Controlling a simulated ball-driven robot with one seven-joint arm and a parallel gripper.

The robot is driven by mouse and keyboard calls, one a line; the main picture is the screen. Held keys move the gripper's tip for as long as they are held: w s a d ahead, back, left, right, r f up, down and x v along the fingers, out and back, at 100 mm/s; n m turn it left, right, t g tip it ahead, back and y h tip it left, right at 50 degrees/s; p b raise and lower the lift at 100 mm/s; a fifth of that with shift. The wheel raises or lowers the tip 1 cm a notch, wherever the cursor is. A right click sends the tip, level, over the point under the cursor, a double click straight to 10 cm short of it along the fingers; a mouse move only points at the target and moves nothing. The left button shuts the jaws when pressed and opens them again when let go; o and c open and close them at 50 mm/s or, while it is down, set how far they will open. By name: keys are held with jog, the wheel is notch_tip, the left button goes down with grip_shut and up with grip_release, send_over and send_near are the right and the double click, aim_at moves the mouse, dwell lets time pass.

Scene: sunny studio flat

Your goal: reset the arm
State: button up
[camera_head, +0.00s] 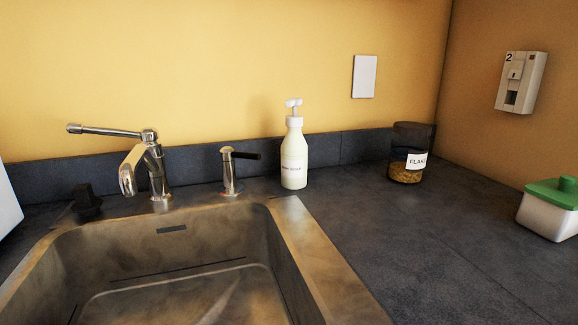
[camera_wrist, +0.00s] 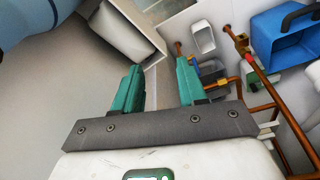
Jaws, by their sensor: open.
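My gripper (camera_wrist: 158,88) shows only in the wrist view. Its two teal fingers stand apart with nothing between them, above a grey plate on a white body. My gripper and arm do not show in the head view. In the wrist view, a blue rounded shape at the upper left corner is cut off by the frame.
The wrist view shows copper pipes (camera_wrist: 272,82) and a blue box (camera_wrist: 285,45) with a dark handle. The head view shows a sink (camera_head: 335,285), a faucet (camera_head: 155,170), a soap bottle (camera_head: 294,160), a labelled jar (camera_head: 407,172) and a green-lidded container (camera_head: 545,222).

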jog(key=s+r+p, duration=0.2)
jog(key=r+p, duration=0.7)
jog(key=p, duration=0.1)
jog(key=s+r+g+p, duration=0.1)
jog(key=r+p, duration=0.8)
jog(key=p, duration=0.1)
jog(key=shift+s+d+r, duration=0.2)
jog(key=shift+s+r, duration=0.05)
jog(key=shift+s, duration=0.1)
